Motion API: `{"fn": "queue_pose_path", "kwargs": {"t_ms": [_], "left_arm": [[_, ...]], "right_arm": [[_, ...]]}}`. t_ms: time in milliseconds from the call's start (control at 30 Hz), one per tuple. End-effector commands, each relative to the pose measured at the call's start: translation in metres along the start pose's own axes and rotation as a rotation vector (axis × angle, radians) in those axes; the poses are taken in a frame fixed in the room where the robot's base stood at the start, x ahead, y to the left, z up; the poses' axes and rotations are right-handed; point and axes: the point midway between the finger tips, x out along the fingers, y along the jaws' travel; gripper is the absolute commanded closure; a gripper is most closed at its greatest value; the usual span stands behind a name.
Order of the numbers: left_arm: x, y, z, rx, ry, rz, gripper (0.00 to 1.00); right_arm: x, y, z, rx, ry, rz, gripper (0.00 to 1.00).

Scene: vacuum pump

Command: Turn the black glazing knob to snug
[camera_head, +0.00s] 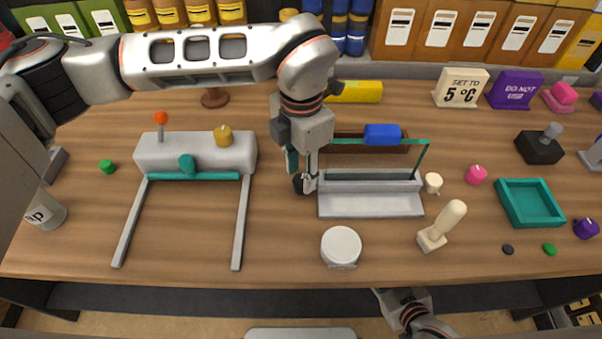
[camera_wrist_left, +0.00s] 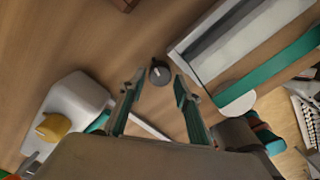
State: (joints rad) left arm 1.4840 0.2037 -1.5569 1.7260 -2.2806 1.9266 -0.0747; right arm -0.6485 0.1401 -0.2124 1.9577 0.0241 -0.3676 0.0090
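The black knob (camera_wrist_left: 159,70) has a pale mark on its top. In the wrist view it appears on the wood surface beside a grey unit, between and slightly beyond my left fingertips. In the head view the knob (camera_head: 299,183) is partly hidden by my left gripper (camera_head: 305,181), which points down over it. My left gripper (camera_wrist_left: 158,86) is open, one finger on each side of the knob with visible gaps; I see no contact. My right gripper (camera_head: 390,297) is low at the table's front edge, and its fingers are too unclear to read.
A grey unit with a teal bar (camera_head: 371,203) stands right of the knob. A grey block with two legs (camera_head: 196,153) is at the left. A round white object (camera_head: 341,246) and a cream lever (camera_head: 442,226) are in front. Bare wood lies between.

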Motion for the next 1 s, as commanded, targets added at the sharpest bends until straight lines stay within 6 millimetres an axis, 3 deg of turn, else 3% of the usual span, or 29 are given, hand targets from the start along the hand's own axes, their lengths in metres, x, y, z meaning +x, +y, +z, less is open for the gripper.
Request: {"fn": "queue_pose_path", "kwargs": {"t_ms": [200, 500, 600, 633, 1000], "left_arm": [[0.018, 0.000, 0.001, 0.000, -0.002, -0.001, 0.67], [0.020, 0.000, 0.001, 0.000, -0.002, 0.000, 0.67], [0.020, 0.000, 0.001, 0.000, -0.002, 0.000, 0.93], [0.020, 0.000, 0.001, 0.000, -0.002, 0.000, 0.96], [0.020, 0.000, 0.001, 0.039, -0.002, 0.000, 0.96]], "right_arm": [[-0.002, 0.001, -0.004, 0.000, 0.004, 0.001, 0.64], [-0.002, 0.001, -0.006, 0.000, 0.007, 0.001, 0.64], [-0.002, 0.001, -0.006, 0.000, 0.007, 0.001, 0.64], [-0.002, 0.001, -0.006, 0.000, 0.007, 0.001, 0.64], [0.000, 0.000, -0.002, 0.000, 0.004, 0.001, 0.64]]}}
